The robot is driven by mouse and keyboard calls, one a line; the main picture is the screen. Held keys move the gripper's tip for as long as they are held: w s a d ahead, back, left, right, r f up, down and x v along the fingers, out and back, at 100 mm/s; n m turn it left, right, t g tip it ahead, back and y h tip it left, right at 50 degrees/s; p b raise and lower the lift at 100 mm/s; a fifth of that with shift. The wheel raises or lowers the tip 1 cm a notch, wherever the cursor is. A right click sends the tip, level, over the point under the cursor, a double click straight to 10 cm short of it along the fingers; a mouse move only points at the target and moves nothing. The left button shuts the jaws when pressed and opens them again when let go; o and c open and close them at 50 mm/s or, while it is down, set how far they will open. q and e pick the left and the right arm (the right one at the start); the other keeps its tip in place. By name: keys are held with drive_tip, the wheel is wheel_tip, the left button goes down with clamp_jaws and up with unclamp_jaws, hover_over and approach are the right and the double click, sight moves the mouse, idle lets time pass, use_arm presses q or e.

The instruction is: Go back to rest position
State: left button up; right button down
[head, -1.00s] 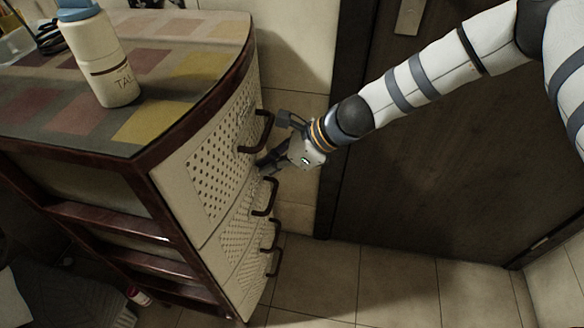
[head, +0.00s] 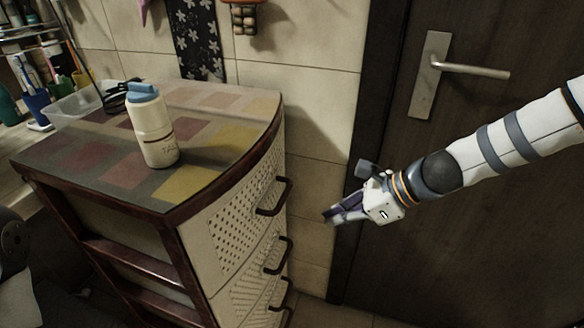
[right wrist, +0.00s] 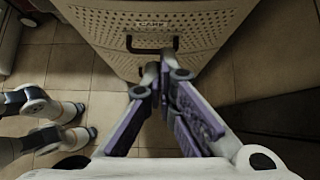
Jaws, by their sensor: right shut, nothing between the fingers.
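My right gripper (head: 332,214) is shut and empty. It hangs in the air to the right of the drawer cabinet (head: 30,160), clear of its dark handles (head: 276,197). In the right wrist view its purple-padded fingers (right wrist: 163,80) meet at the tips, with the perforated drawer front (right wrist: 200,22) and a handle (right wrist: 150,46) beyond them. The drawers look closed. My left gripper cannot be made out in the head view.
A cream bottle with a blue cap (head: 154,135) stands upright on the cabinet's checkered top. A clear container (head: 76,108) sits behind it. A dark door with a metal handle (head: 470,70) fills the right side. Tiled floor (right wrist: 60,60) lies below.

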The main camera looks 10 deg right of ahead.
drive_tip(key=s+f+n+g+h, duration=0.25)
drive_tip(key=s+f+n, duration=0.35)
drive_tip(key=s, duration=0.4)
drive_tip(key=s+f+n+g+h, duration=0.2)
drive_tip(key=s+f+n+g, duration=0.15)
drive_tip(key=s+f, duration=0.6)
drive_tip(key=s+d+n+g+h, duration=0.1)
drive_tip(key=s+d+n+h, duration=0.1)
drive_tip(key=s+n, duration=1.2)
drive_tip(key=s+h, duration=0.1)
drive_tip(key=s, duration=0.4)
drive_tip(key=shift+s+f+p, duration=0.25)
drive_tip(key=shift+s+p, duration=0.05)
drive_tip(key=shift+p, duration=0.05)
drive_tip(key=shift+n, duration=0.25)
